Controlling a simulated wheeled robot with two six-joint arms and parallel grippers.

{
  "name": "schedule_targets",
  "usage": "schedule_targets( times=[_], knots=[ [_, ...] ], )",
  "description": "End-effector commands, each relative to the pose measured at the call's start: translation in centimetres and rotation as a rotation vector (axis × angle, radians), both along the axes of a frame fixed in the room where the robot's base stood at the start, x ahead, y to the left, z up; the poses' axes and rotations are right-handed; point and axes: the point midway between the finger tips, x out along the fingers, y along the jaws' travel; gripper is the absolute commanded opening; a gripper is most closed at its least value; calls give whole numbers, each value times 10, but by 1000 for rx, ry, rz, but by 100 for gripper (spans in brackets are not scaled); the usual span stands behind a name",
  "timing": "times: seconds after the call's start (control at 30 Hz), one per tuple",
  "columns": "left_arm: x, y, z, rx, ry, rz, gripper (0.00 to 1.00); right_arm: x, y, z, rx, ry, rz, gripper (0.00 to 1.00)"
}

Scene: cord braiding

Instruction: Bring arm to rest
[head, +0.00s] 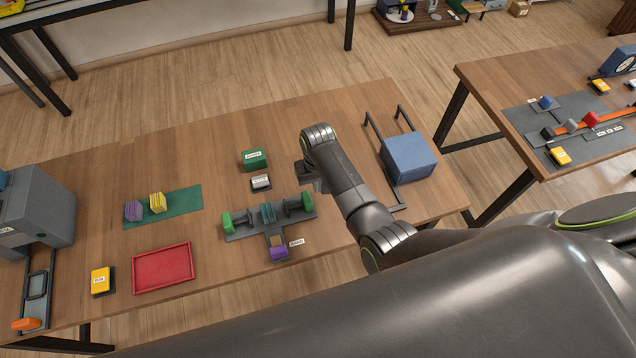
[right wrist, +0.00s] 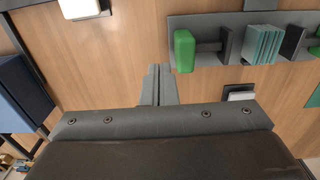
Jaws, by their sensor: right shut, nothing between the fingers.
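My right gripper (head: 312,181) is small and partly covered by its own arm in the head view, over the table right of the grey fixture. In the right wrist view its two fingers (right wrist: 157,84) are together with nothing between them, above bare wood. The grey fixture (head: 240,236) has a green block (head: 307,201) at its right end, another green block (head: 227,222) at its left end and teal plates (head: 267,213) between. The right green block (right wrist: 184,51) and teal plates (right wrist: 262,43) also show in the right wrist view. My left gripper is not in view.
A blue box (head: 408,157) stands on a dark frame right of my arm. A green box (head: 254,160) and a small white-topped box (head: 261,183) stand behind the fixture. A red tray (head: 162,269) and yellow box (head: 101,281) lie left. The table's back middle is clear.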

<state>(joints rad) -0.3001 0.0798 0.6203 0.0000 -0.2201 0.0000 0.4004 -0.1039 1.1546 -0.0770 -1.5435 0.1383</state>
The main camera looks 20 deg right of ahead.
Motion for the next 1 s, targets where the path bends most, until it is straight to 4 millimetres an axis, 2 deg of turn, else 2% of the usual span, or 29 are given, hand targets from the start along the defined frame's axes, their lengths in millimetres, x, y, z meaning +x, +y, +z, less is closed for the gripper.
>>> schedule_targets(
  times=[0.03,0.13,1.0],
  knots=[
    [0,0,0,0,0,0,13,0,0,0,0,0,0,0],
    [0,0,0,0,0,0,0,0,0,0,0,0,0,0],
    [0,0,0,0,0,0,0,0,0,0,0,0,0,0]
  ],
)
